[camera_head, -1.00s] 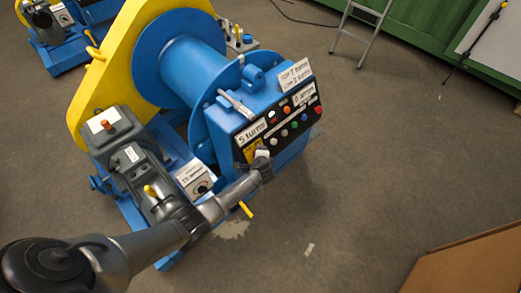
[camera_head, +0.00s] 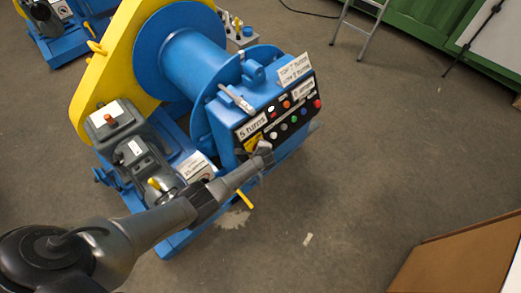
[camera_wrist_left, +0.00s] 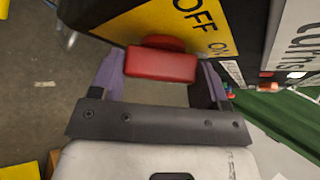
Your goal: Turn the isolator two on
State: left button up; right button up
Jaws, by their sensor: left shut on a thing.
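A red isolator handle (camera_wrist_left: 162,66) stands on a yellow plate (camera_wrist_left: 203,28) with black OFF and ON lettering in the left wrist view. The plate is a small yellow patch (camera_head: 252,143) at the lower left of the black control panel in the head view. My left gripper (camera_wrist_left: 160,70) is shut on the handle, with one purple finger at each end of it. In the head view the left gripper (camera_head: 264,150) reaches the panel's lower left corner and hides the handle. I cannot tell which mark the handle points to. My right gripper is not in view.
The black panel (camera_head: 300,118) carries several coloured buttons beside the gripper. A blue winch drum (camera_head: 195,65) and yellow chain guard (camera_head: 105,65) stand behind. A grey motor (camera_head: 130,150) and white sign (camera_head: 195,167) lie near my forearm. The floor (camera_head: 390,150) at right is clear.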

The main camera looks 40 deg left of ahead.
pick_arm(q)
jog(key=o, duration=0.9)
jog(key=shift+o, duration=0.2)
jog(key=p+v, duration=0.6)
jog(key=v, duration=0.8)
jog(key=shift+p, duration=0.3)
jog(key=shift+w, duration=0.1)
